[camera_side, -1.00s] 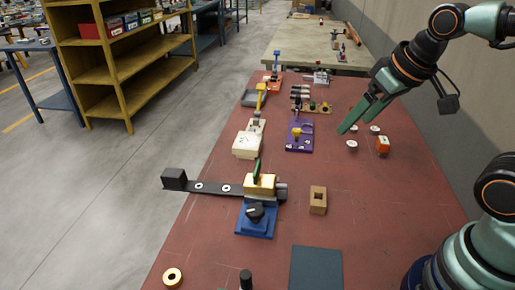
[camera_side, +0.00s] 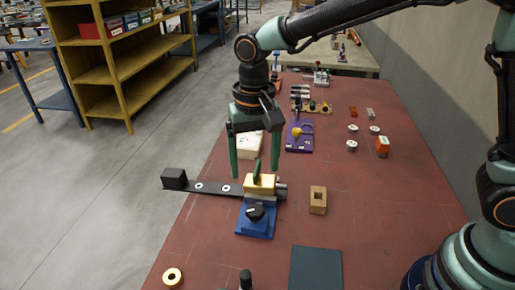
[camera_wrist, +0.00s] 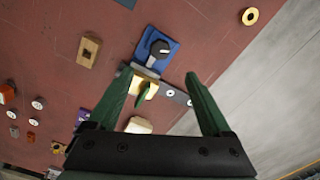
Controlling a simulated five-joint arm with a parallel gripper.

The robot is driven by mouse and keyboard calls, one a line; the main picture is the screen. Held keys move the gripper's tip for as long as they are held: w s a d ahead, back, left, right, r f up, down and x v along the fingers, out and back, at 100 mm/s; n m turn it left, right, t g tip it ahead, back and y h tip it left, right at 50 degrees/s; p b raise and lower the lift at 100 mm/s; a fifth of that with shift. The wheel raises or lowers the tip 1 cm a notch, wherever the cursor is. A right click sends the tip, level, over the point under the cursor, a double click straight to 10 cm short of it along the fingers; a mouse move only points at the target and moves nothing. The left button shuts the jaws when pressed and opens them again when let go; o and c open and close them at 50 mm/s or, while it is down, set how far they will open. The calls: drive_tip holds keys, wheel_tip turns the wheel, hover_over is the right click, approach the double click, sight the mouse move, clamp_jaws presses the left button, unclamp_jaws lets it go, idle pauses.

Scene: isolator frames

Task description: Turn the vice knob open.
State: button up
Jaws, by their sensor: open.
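The vice has a blue base (camera_side: 256,224), a gold-coloured jaw block (camera_side: 260,184) and a black knob (camera_side: 255,212) with a pale pointer line. It stands near the table's left edge. A green piece (camera_side: 257,167) stands upright at the gold block. My gripper (camera_side: 254,174) is open, pointing down, with one green finger on each side of the green piece and above the block. In the wrist view my open gripper (camera_wrist: 160,82) frames the green piece (camera_wrist: 144,90), with the black knob (camera_wrist: 159,48) beyond the fingertips. I see no contact with the knob.
A black bar (camera_side: 212,189) with white washers runs left from the vice past the table edge. A wooden block (camera_side: 318,200) with a square hole lies to the right. A white block (camera_side: 248,145) and a purple fixture (camera_side: 299,138) stand behind.

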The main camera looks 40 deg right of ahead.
sight(255, 209)
wheel_tip(255, 209, down, 12)
drive_tip(key=shift+f, duration=0.1)
idle(0.4)
clamp_jaws()
